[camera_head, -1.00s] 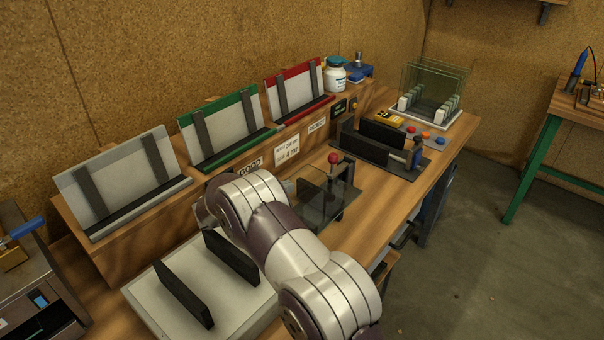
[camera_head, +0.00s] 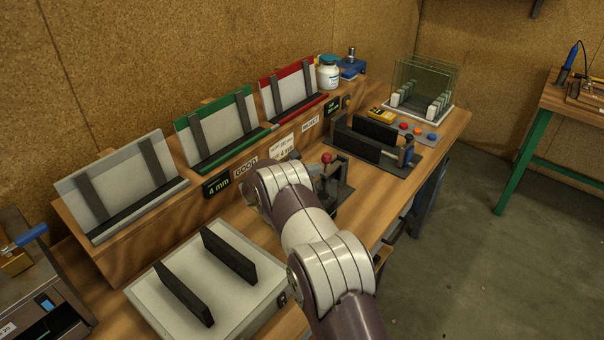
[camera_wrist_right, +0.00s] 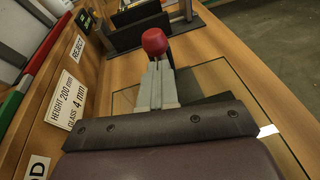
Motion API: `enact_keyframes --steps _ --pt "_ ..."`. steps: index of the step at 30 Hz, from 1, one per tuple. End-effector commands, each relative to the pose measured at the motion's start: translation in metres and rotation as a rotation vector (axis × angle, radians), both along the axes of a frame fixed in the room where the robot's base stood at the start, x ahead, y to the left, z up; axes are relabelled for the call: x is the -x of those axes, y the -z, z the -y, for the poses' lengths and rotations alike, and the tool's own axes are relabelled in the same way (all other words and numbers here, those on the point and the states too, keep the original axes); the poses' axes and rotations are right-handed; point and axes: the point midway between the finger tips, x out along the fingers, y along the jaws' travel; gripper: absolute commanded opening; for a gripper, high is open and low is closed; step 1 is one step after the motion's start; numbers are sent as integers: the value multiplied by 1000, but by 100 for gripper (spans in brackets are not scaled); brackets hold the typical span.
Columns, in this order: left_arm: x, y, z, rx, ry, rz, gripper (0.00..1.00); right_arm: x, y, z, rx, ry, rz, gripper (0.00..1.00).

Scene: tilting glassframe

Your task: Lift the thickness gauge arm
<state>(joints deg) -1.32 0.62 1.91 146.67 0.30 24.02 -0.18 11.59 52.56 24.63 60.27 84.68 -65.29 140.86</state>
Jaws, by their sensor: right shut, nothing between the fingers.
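The thickness gauge is a dark stand with a red knob (camera_head: 327,158) on its arm, standing on the bench right of centre. In the right wrist view the red knob (camera_wrist_right: 154,41) shows just beyond my fingertips. My right gripper (camera_wrist_right: 157,68) is shut and empty, its grey fingers together close to the knob. I cannot tell whether they touch it. A clear glass pane (camera_wrist_right: 122,102) shows around and below the fingers. In the head view my right arm hides most of the gripper and the pane. My left gripper is not in view.
A dark slotted holder (camera_head: 372,140) stands beyond the gauge, with coloured buttons (camera_head: 417,131) and a rack of glass panes (camera_head: 425,85) behind. Grey, green and red sloped racks (camera_head: 217,130) line the back. A pale tray with two black bars (camera_head: 262,290) is at front left.

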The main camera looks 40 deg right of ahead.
Motion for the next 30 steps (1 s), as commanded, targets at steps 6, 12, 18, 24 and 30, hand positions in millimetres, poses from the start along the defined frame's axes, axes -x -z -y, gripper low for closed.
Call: enact_keyframes --steps 6,12,18,24,30 --pt "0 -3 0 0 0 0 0 -1 -4 6 0 -1 1 0" --pt "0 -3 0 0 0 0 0 -1 -4 6 0 -1 0 0" --pt "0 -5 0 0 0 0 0 -1 -7 6 -19 0 -4 0" --pt "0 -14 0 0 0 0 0 -2 -20 11 -100 0 -25 0" --pt "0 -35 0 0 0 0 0 -5 -40 15 -253 0 -68 0"
